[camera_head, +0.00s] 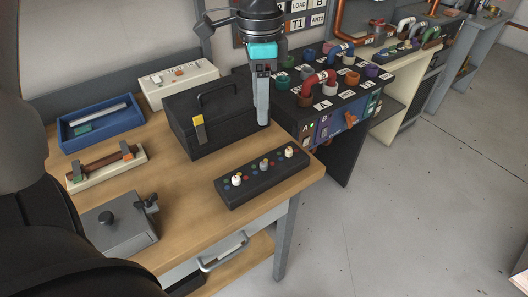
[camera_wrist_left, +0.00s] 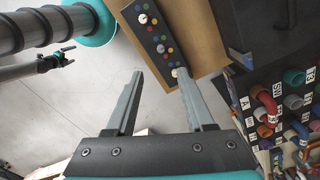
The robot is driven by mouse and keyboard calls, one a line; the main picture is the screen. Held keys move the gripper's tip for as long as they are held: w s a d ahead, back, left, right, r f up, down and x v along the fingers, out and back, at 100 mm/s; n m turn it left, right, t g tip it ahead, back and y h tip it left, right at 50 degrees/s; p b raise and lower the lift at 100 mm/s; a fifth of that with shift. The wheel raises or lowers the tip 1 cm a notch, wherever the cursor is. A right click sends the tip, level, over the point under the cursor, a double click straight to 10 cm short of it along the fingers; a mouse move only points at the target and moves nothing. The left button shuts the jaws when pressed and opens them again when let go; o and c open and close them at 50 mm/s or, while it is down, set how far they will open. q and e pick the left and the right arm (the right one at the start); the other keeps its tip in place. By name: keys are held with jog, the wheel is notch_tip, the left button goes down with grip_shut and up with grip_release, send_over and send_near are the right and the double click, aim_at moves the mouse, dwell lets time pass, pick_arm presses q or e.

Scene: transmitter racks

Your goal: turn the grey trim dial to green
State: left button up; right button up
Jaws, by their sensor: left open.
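A black control box (camera_head: 232,190) lies near the front right corner of the wooden bench, with three dials in a row and coloured dots around them. The middle dial looks grey (camera_head: 264,165); the left dial (camera_head: 236,180) and right dial (camera_head: 289,153) look white. The grey dial also shows in the left wrist view (camera_wrist_left: 161,48). Which dot it points to is too small to tell. My left gripper (camera_head: 262,120) is open and empty, pointing down above and behind the box. In the left wrist view its fingers (camera_wrist_left: 160,74) are apart. My right gripper is out of view.
A black toolbox (camera_head: 205,125) with a handle stands behind the control box. A dark rack (camera_head: 345,100) with coloured pipes stands to the right. A blue tray (camera_head: 75,140), a clamp block (camera_head: 75,182) and a grey metal box (camera_head: 118,235) sit at left.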

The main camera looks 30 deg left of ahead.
pick_arm(q)
jog(key=b, duration=0.2)
send_over(264, 163)
notch_tip(264, 163, down, 6)
notch_tip(264, 163, down, 10)
jog(key=shift+r+b, duration=0.2)
jog(key=shift+b, duration=0.6)
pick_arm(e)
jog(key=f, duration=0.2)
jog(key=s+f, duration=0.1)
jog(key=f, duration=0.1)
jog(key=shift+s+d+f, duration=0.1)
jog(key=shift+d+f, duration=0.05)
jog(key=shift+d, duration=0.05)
pick_arm(q)
jog(key=c, duration=0.4)
grip_shut()
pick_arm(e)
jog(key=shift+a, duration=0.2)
